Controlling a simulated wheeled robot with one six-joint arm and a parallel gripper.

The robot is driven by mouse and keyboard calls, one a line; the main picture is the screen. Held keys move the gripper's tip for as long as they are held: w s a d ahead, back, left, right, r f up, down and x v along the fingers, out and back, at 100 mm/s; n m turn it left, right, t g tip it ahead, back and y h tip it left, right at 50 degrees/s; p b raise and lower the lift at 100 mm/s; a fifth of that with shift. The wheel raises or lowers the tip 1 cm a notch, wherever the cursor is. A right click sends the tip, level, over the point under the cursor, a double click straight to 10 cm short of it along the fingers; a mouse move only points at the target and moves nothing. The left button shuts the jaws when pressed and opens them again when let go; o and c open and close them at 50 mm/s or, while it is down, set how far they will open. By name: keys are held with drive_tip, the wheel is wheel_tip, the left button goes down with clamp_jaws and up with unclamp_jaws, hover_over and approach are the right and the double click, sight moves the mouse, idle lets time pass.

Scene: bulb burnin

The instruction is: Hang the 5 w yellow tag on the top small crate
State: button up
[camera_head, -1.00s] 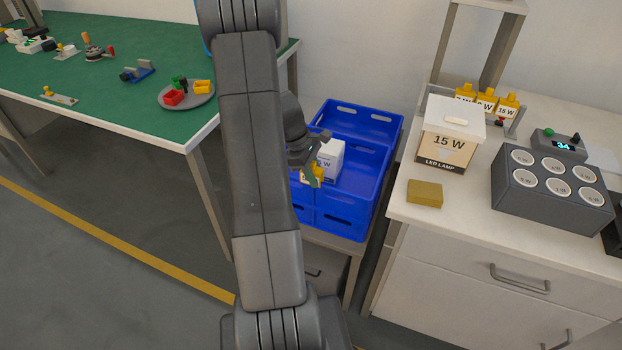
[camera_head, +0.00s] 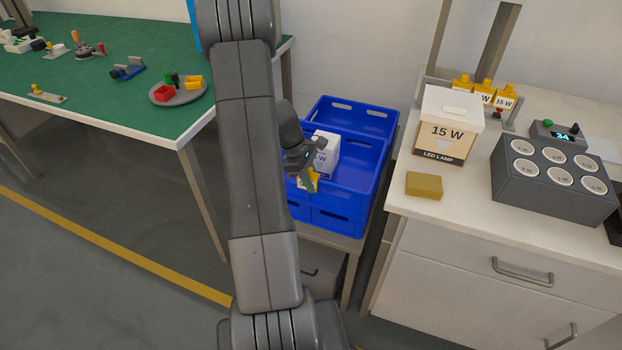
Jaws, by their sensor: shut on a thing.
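My gripper (camera_head: 312,172) is over the near left part of the blue crates, shut on a yellow tag (camera_head: 311,182). The tag's print is too small and covered to read. The top small crate (camera_head: 298,207) is blue and sits at the left front of the blue crates, partly hidden behind my arm. The tag is close to its front rim; I cannot tell whether it touches or hangs on it.
A larger blue crate (camera_head: 369,190) lies beside and behind. A green table (camera_head: 120,105) stands left.

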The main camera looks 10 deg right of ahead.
drive_tip(key=o, duration=1)
drive_tip(key=shift+o, duration=0.2)
drive_tip(key=shift+r, duration=0.1)
drive_tip(key=p+v, duration=0.1)
drive_tip(key=v, duration=1.2)
drive_tip(key=shift+r, duration=0.25)
drive_tip(key=shift+f, duration=0.1)
drive_tip(key=b+x, duration=0.1)
drive_tip(key=x, duration=1.2)
drive_tip(key=shift+s+f, duration=0.1)
drive_tip(key=shift+f, duration=0.3)
drive_tip(key=shift+r+p, duration=0.4)
drive_tip(key=shift+r, duration=0.4)
